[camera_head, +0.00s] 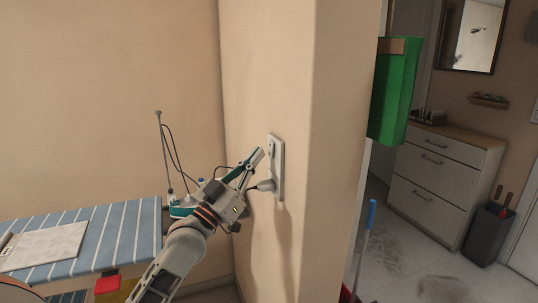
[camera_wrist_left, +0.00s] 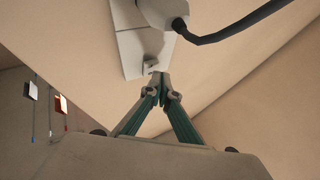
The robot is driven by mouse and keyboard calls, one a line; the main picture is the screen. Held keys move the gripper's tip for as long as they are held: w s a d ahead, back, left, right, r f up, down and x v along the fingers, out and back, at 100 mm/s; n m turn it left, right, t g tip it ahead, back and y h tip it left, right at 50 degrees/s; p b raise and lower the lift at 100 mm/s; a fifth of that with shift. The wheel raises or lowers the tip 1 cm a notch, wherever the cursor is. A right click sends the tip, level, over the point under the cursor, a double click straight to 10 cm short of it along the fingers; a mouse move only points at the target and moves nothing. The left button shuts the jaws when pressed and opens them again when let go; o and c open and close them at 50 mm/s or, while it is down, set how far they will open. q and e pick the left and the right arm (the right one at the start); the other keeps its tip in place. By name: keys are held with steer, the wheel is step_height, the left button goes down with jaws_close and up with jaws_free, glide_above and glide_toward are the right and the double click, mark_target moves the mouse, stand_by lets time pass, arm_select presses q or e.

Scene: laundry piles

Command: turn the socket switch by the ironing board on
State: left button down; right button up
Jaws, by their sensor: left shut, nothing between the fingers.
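A pale socket plate (camera_head: 277,165) is mounted upright on the side of the wall corner, to the right of the striped ironing board (camera_head: 118,238). A plug (camera_head: 265,185) with a dark cord sits in its lower part. My left gripper (camera_head: 258,156) is shut and empty, its tips close to the plate above the plug. In the left wrist view the shut fingertips (camera_wrist_left: 160,77) are right by a small switch piece (camera_wrist_left: 152,64) at the end of the plate (camera_wrist_left: 131,42). I cannot tell whether they touch it. The plug (camera_wrist_left: 162,10) shows at the top. My right gripper is out of view.
A teal iron (camera_head: 183,207) stands at the board's right end, with a cord holder (camera_head: 163,150) rising beside it. The wall corner juts out right of the socket. A green container (camera_head: 392,95) and white drawers (camera_head: 440,185) are beyond it.

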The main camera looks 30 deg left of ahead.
arm_select(q)
steer(key=shift+w+d, duration=0.1)
steer(key=shift+w+d, duration=0.15)
steer(key=shift+w+d, duration=0.2)
steer(key=shift+w, duration=0.05)
stand_by(0.8)
steer(key=shift+s+a+p, duration=0.1)
steer(key=shift+p, duration=0.2)
steer(key=shift+s+a, duration=0.4)
steer(key=shift+s, duration=0.1)
steer(key=shift+s+a+r+p, duration=0.2)
steer(key=shift+s+a+p, duration=0.05)
steer(key=shift+s+a, duration=0.65)
steer(key=shift+s+a+r+p, duration=0.2)
steer(key=shift+s+a, duration=0.5)
steer(key=shift+s, duration=0.3)
